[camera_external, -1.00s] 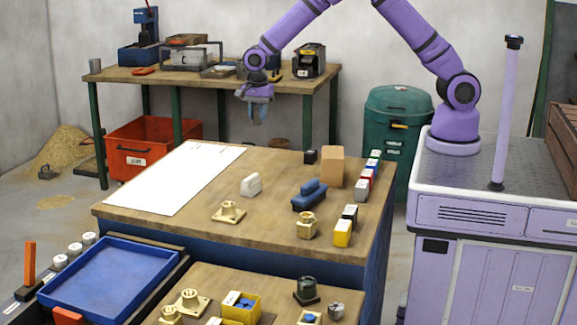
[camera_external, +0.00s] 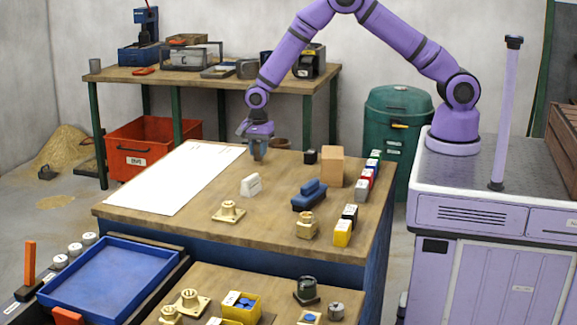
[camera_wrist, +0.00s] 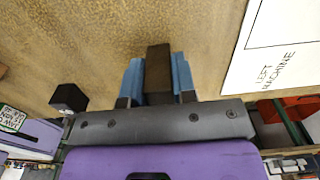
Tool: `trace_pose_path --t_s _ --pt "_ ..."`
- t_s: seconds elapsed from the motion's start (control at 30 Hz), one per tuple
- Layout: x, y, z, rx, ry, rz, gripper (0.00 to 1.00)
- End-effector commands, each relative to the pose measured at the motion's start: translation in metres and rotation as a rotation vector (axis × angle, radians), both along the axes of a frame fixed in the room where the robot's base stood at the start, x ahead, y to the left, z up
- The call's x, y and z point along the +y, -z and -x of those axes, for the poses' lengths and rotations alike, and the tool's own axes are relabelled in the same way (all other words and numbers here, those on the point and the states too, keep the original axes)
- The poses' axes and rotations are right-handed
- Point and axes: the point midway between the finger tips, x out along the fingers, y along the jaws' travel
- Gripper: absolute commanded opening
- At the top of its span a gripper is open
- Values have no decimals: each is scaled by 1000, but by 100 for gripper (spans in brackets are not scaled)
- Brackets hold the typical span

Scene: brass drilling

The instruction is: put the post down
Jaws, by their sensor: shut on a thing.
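My gripper (camera_external: 258,154) is over the back part of the wooden work table (camera_external: 275,180), to the right of the white sheet. In the wrist view, its two blue fingers are shut on a dark brown post (camera_wrist: 158,66), which sits between them. The post is hard to make out in the external view. The fingertips are low, close to the table top. I cannot tell whether the post touches the wood.
The white sheet (camera_external: 168,185), marked "LEFT MACHINE" in the wrist view (camera_wrist: 285,45), lies left. A black cube (camera_external: 311,156) and tan block (camera_external: 333,166) stand right. A white block (camera_external: 251,185), blue part (camera_external: 309,195) and brass fitting (camera_external: 229,211) are nearer the front.

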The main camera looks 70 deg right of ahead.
Motion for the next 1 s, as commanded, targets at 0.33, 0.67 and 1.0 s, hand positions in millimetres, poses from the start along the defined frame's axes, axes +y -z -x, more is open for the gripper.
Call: trace_pose_path --t_s 0.33,0.67,1.0 --pt "1 8 0 0 0 -1 0" --pt "0 11 0 0 -1 -1 51" --pt "1 -3 0 -3 -1 -1 51"
